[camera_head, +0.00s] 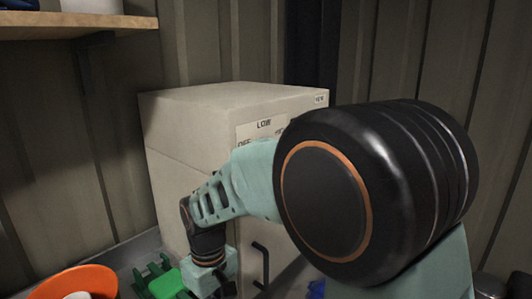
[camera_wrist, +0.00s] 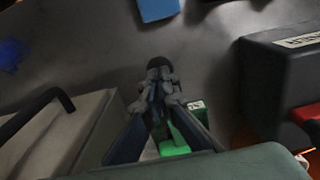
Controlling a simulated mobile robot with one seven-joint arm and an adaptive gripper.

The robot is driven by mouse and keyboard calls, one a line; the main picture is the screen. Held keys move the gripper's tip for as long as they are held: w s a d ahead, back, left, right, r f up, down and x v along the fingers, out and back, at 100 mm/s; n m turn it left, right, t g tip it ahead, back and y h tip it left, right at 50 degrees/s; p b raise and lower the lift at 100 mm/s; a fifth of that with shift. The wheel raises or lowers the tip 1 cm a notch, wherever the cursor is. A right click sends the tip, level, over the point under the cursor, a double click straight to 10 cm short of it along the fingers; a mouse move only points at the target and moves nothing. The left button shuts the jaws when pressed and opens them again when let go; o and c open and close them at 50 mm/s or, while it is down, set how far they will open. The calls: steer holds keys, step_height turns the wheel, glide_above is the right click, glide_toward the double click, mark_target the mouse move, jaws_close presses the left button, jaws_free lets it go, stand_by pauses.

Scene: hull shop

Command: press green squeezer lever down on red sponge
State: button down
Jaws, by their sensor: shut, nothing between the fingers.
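The green squeezer (camera_head: 165,284) is at the bottom of the head view, just left of my gripper (camera_head: 226,288). Bright green parts of it (camera_wrist: 178,135) also show in the wrist view, partly hidden behind my fingers. My gripper (camera_wrist: 158,72) is shut and empty, with its fingertips over or beside the green parts; I cannot tell whether they touch. The lever's angle is not clear. I cannot make out a red sponge under it.
A pale cabinet (camera_head: 180,110) with "LOW" and "OFF" labels and a dark handle stands behind my arm. An orange bowl (camera_head: 85,280) is left of the squeezer. In the wrist view, a dark box (camera_wrist: 265,85) with a red part (camera_wrist: 306,113) is right, and a blue block (camera_wrist: 158,9) is at top.

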steer(key=shift+f, duration=0.3)
steer(key=shift+s+d+f, duration=0.1)
steer(key=shift+s+f, duration=0.05)
steer(key=shift+f, duration=0.05)
stand_by(2.0)
step_height(320, 180, up, 8)
steer(key=p, duration=0.5)
steer(key=shift+r+p, duration=0.15)
steer(key=shift+p, duration=0.25)
